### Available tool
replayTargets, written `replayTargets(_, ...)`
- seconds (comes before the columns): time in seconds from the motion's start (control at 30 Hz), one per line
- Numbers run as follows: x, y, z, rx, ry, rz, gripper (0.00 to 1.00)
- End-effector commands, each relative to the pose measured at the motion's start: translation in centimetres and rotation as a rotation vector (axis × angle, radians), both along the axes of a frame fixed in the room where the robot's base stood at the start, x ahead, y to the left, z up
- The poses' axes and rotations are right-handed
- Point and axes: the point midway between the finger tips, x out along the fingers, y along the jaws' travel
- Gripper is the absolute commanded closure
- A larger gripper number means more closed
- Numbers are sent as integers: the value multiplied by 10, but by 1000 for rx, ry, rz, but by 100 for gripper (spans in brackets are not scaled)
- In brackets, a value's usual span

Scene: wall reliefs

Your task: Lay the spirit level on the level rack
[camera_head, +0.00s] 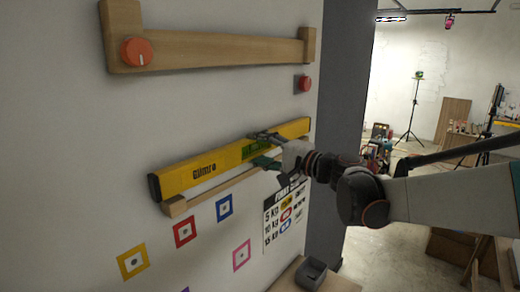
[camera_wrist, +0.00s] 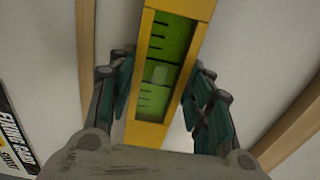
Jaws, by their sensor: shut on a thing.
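The spirit level (camera_head: 190,172) is a long yellow bar with a green vial window, seen close up in the wrist view (camera_wrist: 168,50). My gripper (camera_head: 268,148) is shut on it near its middle, a finger on each side of the vial in the wrist view (camera_wrist: 160,95). A wooden rail with an end block (camera_head: 175,207), probably the level rack, is on the wall just below the level. The level hides part of this rail. I cannot tell whether they touch, but wall shows between level and rail (camera_wrist: 86,50) in the wrist view.
A second wooden rail (camera_head: 220,50) with end blocks and an orange knob (camera_head: 137,52) is higher on the wall. A red button (camera_head: 304,83) is at right. Below are coloured square markers (camera_head: 184,232), a poster (camera_head: 285,215) and a grey tray (camera_head: 311,273).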

Motion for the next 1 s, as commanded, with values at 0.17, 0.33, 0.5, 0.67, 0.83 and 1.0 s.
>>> replayTargets(0.17, 0, 0, 0, 1, 0, 0, 81)
replayTargets(0.33, 0, 0, -2, 1, 0, 0, 81)
replayTargets(0.5, 0, 0, -3, 1, 0, 0, 81)
replayTargets(0.67, 0, 0, -5, 1, 0, 0, 81)
replayTargets(0.83, 0, 0, -6, 1, 0, 0, 81)
replayTargets(1.0, 0, 0, -8, 1, 0, 0, 81)
